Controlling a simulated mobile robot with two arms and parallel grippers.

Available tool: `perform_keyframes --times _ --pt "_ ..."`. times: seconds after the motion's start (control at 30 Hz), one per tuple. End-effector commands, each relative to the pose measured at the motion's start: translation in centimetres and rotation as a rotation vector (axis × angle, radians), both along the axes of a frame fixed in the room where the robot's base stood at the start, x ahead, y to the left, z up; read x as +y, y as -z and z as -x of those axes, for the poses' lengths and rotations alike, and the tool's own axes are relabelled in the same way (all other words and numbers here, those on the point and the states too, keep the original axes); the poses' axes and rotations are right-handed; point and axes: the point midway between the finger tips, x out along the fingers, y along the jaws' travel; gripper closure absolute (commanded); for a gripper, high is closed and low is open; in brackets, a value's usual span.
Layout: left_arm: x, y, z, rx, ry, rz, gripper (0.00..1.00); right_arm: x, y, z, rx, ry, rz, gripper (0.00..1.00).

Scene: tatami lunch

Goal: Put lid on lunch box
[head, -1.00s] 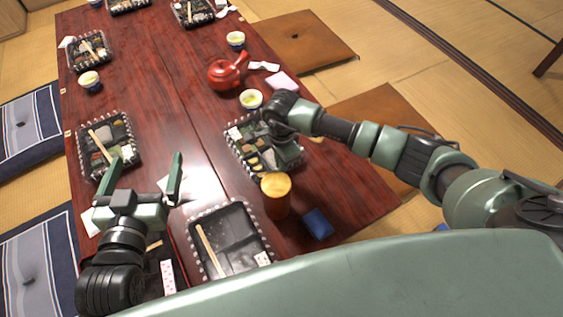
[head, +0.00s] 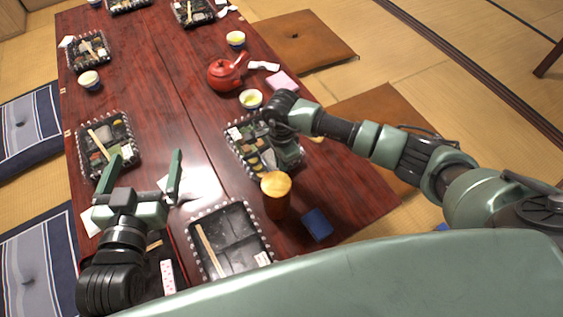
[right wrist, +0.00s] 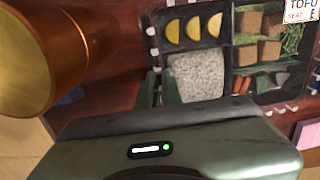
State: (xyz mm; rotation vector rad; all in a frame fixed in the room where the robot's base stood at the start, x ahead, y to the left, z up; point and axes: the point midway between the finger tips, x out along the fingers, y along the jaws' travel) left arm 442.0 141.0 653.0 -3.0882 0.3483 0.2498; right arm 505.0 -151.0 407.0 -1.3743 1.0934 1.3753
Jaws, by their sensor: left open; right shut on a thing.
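A filled lunch box (head: 250,155) stands on the table under my right gripper. It also shows in the right wrist view (right wrist: 220,55), with yellow slices, brown cubes and a speckled grey block in compartments. My right gripper (right wrist: 160,88) points down at the box's near edge and is shut there, seemingly on the box's rim; its own body hides part of the grip. A black, mostly empty tray-like box (head: 235,238) with chopsticks lies nearer me. I cannot make out a separate lid. My left gripper (head: 147,172) is open and empty above the table's left side.
A brown cylinder with a golden top (head: 277,200) stands close to the right gripper, beside a blue block (head: 317,225). A red teapot (head: 223,75) and a cup (head: 251,99) stand beyond. Another filled box (head: 108,143) is at left. The table's middle strip is clear.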

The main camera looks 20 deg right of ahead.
Motion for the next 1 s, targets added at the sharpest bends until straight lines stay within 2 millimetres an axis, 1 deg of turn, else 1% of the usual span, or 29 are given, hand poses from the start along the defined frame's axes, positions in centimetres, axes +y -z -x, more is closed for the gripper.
perform_keyframes --times 1.0 --pt "-0.4 -2.0 -0.4 -0.100 0.007 0.025 0.00 0.0 0.4 0.0 0.000 0.000 0.000 1.00"
